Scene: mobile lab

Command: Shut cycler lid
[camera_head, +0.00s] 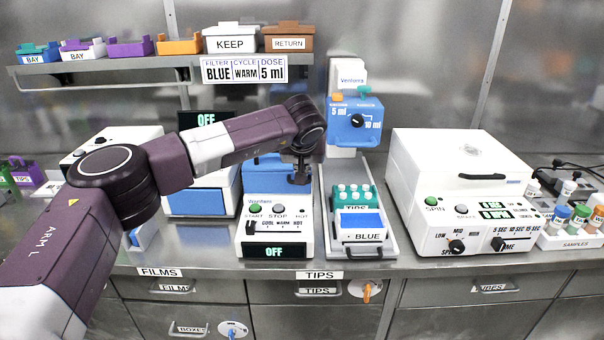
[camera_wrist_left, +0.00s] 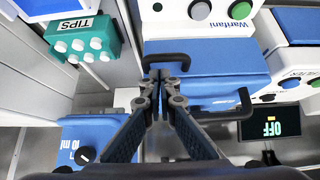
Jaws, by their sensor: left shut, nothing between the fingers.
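The cycler (camera_head: 278,215) is a white box on the bench with a green start button, a stop button and a display reading OFF. Its blue lid (camera_head: 262,167) shows behind the front panel. How far the lid is raised is hard to tell. My left gripper (camera_head: 299,179) points down at the lid's right side. In the left wrist view the blue lid (camera_wrist_left: 222,68) lies under the gripper. The shut fingertips (camera_wrist_left: 164,78) are close to a black handle bar (camera_wrist_left: 165,56), with nothing between them. Whether they touch it is unclear. My right gripper is not in view.
Right of the cycler is a tray (camera_head: 391,240) with a teal tips rack (camera_head: 347,194) and a blue-labelled box (camera_head: 361,228). A blue dispenser (camera_head: 355,124) stands behind it. A white centrifuge (camera_head: 460,190) is further right. Another instrument (camera_head: 205,190) stands at the left.

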